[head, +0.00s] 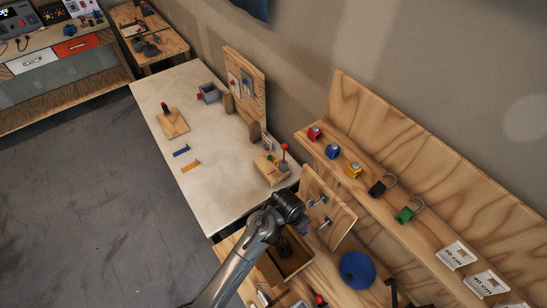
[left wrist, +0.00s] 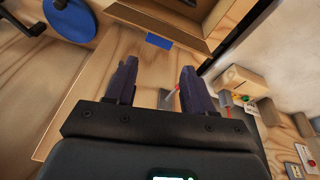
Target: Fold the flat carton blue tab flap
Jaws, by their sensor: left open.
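A blue tab (left wrist: 158,41) shows in the left wrist view, on the near side of a brown open-topped box (left wrist: 225,32) that looks like the carton. In the head view the open box (head: 302,262) is at the lower middle, partly covered by my left arm; I cannot make out its tab there. My left gripper (left wrist: 157,68) is open and empty, its two dark fingers pointing toward the blue tab, apart from it. In the head view this gripper (head: 284,245) is dark and mostly hidden under the wrist. My right gripper is not in view.
An upright wooden panel with handles (head: 339,224) stands beside the box. A blue disc (head: 357,271) lies to the right. A shelf with padlocks (head: 383,184) is behind. A pale table (head: 215,190) lies to the left.

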